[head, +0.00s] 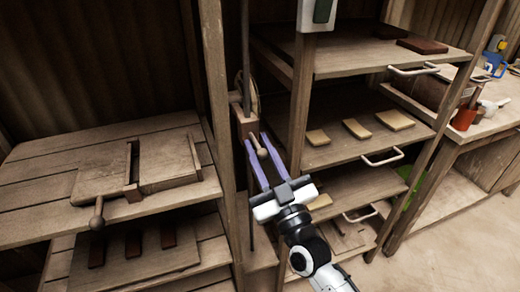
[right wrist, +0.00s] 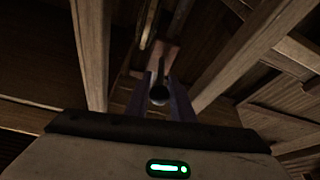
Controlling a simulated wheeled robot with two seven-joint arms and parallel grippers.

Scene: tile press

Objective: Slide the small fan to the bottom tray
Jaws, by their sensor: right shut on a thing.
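My right gripper (head: 257,143) has its two purple fingers around a round wooden knob (head: 262,153) on a small wooden block (head: 241,127). The block sits on an upright between the left bench and the right rack. In the right wrist view the knob (right wrist: 159,95) shows dark between the fingers. The lowest tray of the rack that I can make out (head: 343,240) is partly hidden by my right arm. I cannot pick out a small fan for certain; part of a wheel-like round piece (head: 251,92) shows behind the upright. My left gripper is not in view.
The rack on the right has trays with metal handles; one tray (head: 342,153) holds tan tiles (head: 356,129). A side table (head: 450,155) with pots stands at far right. Floor is clear at lower right.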

